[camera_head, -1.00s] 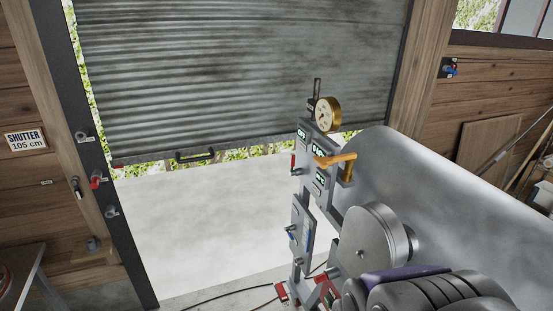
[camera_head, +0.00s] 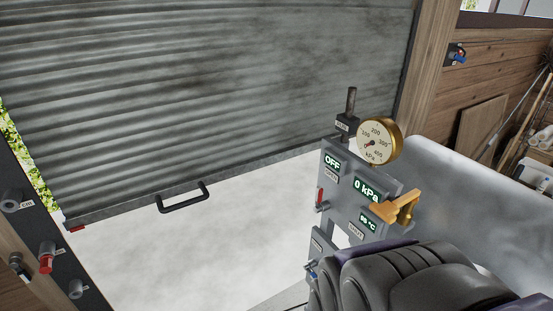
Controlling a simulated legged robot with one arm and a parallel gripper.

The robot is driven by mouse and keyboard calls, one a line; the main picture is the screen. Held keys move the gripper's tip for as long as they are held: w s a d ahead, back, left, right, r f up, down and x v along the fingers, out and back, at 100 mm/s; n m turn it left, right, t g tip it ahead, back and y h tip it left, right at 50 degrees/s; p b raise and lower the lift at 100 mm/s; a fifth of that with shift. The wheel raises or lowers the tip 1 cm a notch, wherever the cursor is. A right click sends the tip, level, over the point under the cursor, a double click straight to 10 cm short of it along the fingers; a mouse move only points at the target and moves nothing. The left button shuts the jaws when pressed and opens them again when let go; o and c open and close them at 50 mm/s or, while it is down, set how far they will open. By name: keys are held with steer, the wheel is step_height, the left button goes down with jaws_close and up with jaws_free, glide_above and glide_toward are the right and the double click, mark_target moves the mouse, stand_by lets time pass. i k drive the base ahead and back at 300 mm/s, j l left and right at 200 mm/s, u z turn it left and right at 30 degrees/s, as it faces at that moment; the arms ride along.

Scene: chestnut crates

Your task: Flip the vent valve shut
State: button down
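A grey control panel (camera_head: 360,190) stands right of the shutter opening. An orange-yellow lever (camera_head: 398,208) sticks out at its right side; I cannot tell for certain whether this is the vent valve. Small label plates sit on the panel, too small to read surely. A small red handle (camera_head: 320,197) is on the panel's left edge. A brass gauge (camera_head: 379,142) is above, its dial marked kPa. The displays read OFF and 0 kPa; a third shows a °C value. A dark ribbed part of my arm fills the lower right; no gripper fingers show.
A corrugated shutter (camera_head: 200,85) with a black handle (camera_head: 183,197) hangs partly raised on the left. A large grey tank (camera_head: 460,190) lies behind the panel. Wall knobs, one red (camera_head: 47,258), line the left post.

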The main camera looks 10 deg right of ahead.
mark_target(317, 209)
steer(key=i+j+z, duration=0.1)
steer(key=i+j, duration=0.8)
